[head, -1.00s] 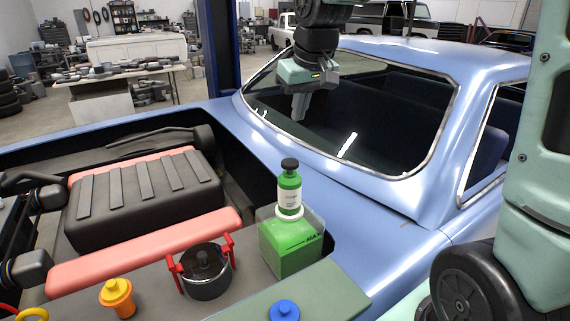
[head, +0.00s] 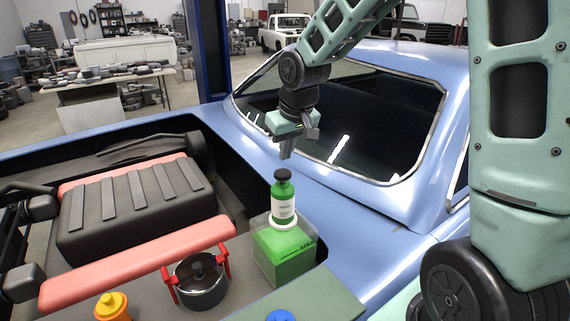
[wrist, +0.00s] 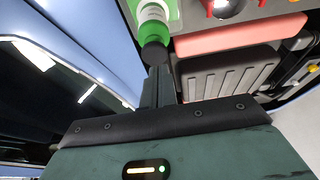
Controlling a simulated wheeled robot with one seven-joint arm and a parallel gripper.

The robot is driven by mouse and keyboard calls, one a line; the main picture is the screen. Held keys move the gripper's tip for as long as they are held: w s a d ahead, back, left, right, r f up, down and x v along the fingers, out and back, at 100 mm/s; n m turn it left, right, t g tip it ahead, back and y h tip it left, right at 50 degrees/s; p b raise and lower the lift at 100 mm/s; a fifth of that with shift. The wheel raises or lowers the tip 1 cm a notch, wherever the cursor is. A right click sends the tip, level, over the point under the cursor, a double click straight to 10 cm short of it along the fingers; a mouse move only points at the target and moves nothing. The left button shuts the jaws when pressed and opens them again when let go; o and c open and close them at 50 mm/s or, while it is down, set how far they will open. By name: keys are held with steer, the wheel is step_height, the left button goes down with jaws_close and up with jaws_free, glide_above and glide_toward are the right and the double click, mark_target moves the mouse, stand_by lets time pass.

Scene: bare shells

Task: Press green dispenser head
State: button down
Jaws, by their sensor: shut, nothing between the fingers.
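The green dispenser bottle (head: 283,201) stands upright with a white label and a dark head (head: 282,175). It rests in a white ring on top of a green box (head: 284,252). My gripper (head: 284,153) is shut and empty, pointing down just above the dark head in the head view, with a small visible gap. In the wrist view the closed fingers (wrist: 158,78) reach toward the dark head (wrist: 155,52), and the bottle's green body (wrist: 153,30) shows beyond it. The wrist view does not make clear whether the fingertips touch the head.
A dark pot with red handles (head: 201,281) stands left of the box. An orange object (head: 110,306) and a blue knob (head: 280,316) are at the front. The blue car's rear window (head: 345,120) lies behind my gripper. A pink bar (head: 140,262) runs along the left.

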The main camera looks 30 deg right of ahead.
mark_target(283, 177)
steer(key=x, duration=0.3)
steer(key=s+p+x, duration=0.1)
steer(key=x, duration=0.1)
steer(key=shift+w+f, duration=0.15)
steer(key=shift+f, duration=0.2)
steer(key=shift+f, duration=0.1)
